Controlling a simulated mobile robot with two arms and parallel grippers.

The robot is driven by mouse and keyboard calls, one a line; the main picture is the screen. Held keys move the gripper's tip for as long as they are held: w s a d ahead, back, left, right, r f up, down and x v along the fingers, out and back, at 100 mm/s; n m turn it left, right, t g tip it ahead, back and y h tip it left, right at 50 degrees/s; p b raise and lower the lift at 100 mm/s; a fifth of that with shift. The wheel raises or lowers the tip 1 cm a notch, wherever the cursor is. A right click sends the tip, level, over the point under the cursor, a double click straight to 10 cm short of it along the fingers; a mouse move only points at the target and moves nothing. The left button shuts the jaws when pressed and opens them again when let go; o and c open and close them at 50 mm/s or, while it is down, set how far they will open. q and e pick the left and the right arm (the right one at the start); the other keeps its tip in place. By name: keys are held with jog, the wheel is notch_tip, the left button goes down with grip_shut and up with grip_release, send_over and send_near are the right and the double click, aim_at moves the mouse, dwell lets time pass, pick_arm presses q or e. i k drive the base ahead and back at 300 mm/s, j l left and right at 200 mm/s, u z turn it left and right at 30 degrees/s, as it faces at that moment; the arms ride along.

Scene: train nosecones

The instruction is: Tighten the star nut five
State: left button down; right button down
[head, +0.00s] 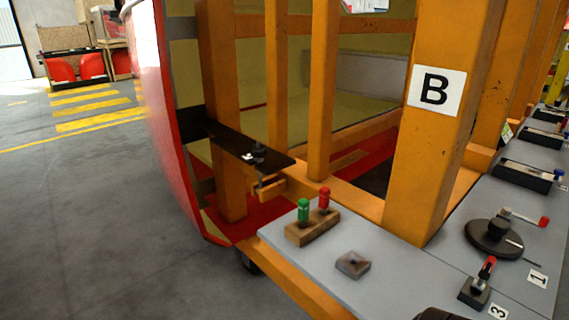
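A small black knob (259,151), which looks like the star nut, sits on a flat black bracket (225,141) that juts out from the red-edged nosecone shell (166,120). A small white tag (248,157) lies beside the knob, too small to read. I cannot tell how far the knob is screwed down. Neither of my grippers can be made out in the head view, and nothing is seen touching the knob.
An orange frame post (428,140) marked B stands right of the bracket. A grey table (395,268) carries a wooden block (313,228) with green and red pegs, a small square block (352,264), a round crank (494,237) and a red-handled lever (478,286). Open floor lies left.

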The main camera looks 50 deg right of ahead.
aim_at(258, 154)
jog(key=z, duration=1.3)
